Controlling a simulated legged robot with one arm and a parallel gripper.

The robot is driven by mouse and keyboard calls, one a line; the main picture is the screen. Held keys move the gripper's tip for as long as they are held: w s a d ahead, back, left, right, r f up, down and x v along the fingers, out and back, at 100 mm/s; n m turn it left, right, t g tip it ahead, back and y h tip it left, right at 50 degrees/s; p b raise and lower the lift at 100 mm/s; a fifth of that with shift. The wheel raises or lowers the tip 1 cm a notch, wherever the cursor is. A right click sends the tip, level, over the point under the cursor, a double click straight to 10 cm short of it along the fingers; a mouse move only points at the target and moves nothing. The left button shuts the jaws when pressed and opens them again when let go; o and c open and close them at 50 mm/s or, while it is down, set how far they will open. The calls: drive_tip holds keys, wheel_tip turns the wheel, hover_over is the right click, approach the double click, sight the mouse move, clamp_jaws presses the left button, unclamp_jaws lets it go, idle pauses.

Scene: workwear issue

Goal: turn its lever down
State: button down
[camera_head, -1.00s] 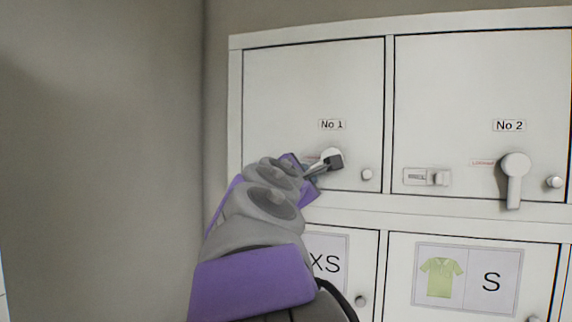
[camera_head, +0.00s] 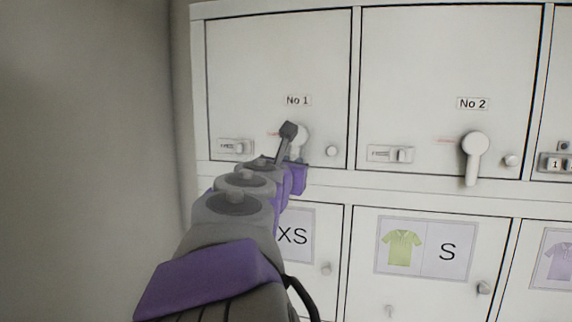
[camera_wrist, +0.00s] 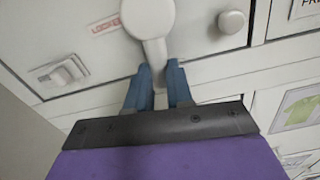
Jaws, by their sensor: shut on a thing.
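The white lever of locker No 1 (camera_head: 302,138) has a round hub and is partly hidden behind my gripper in the head view. In the wrist view the lever (camera_wrist: 148,18) shows its hub at the top, with its arm running down between my blue fingers. My gripper (camera_wrist: 160,78) is shut on the lever's arm. In the head view my gripper (camera_head: 288,140) is in front of the No 1 door (camera_head: 265,70), below its label. The lever's arm points down toward my gripper, much like the hanging lever on No 2.
A slide latch (camera_head: 236,146) and a round knob (camera_head: 332,151) flank the No 1 lever. Locker No 2 has its own lever (camera_head: 474,155), latch (camera_head: 392,154) and knob (camera_head: 510,160). Below are the XS and S doors. A bare wall (camera_head: 80,150) stands at the left.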

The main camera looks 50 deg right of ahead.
drive_tip(key=shift+s+r+n, duration=0.25)
drive_tip(key=shift+s+n, duration=0.05)
drive_tip(key=shift+n, duration=0.4)
drive_tip(key=c, duration=1.3)
unclamp_jaws()
drive_tip(key=shift+c, duration=0.2)
drive_tip(key=o, duration=0.3)
drive_tip(key=shift+d+f, duration=0.2)
drive_tip(key=shift+o, duration=0.2)
drive_tip(key=shift+w, duration=0.1)
